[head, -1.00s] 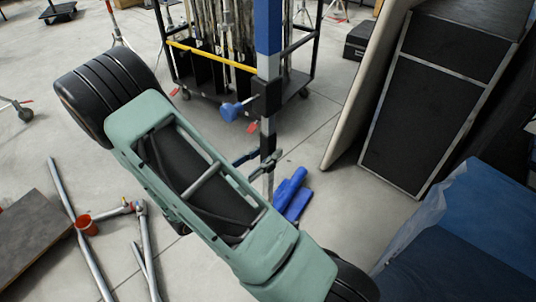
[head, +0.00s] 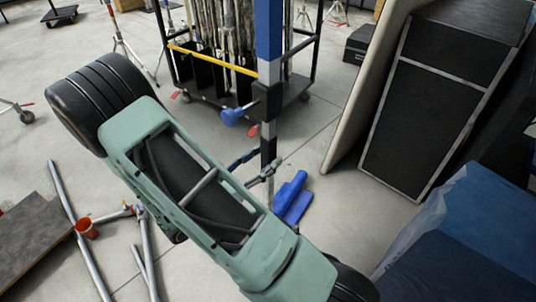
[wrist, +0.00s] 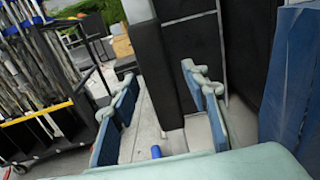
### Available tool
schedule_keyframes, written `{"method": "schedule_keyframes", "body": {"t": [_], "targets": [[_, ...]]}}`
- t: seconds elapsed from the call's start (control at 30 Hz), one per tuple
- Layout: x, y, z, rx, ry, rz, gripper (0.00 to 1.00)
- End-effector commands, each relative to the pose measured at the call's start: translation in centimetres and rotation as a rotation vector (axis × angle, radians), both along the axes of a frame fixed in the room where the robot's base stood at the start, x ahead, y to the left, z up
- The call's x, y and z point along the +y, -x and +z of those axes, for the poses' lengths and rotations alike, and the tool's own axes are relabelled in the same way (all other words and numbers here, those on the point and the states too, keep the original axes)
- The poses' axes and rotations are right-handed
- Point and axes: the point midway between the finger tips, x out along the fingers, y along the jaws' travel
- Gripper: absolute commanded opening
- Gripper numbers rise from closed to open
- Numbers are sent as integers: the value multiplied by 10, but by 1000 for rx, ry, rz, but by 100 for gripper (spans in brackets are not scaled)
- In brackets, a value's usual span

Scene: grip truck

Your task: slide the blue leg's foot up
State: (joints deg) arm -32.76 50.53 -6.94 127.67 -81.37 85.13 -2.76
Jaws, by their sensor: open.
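In the wrist view, a dark upright post (wrist: 155,75) shows between the open fingers of my gripper (wrist: 160,100). Contact with the leg cannot be made out.
Blue objects (head: 290,197) lie on the floor beside the leg. A wheeled rack (head: 190,85) of poles stands behind. A black panelled case (head: 420,105) and a blue-covered block (head: 475,220) stand right.

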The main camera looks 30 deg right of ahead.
Motion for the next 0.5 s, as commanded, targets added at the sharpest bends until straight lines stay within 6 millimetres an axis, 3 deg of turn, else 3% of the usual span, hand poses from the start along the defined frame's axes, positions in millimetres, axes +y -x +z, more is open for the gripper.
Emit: {"method": "schedule_keyframes", "body": {"t": [0.3, 0.5], "targets": [[65, 22, 0, -1, 0, 5, 42], [90, 32, 0, -1, 0, 3, 42]]}}
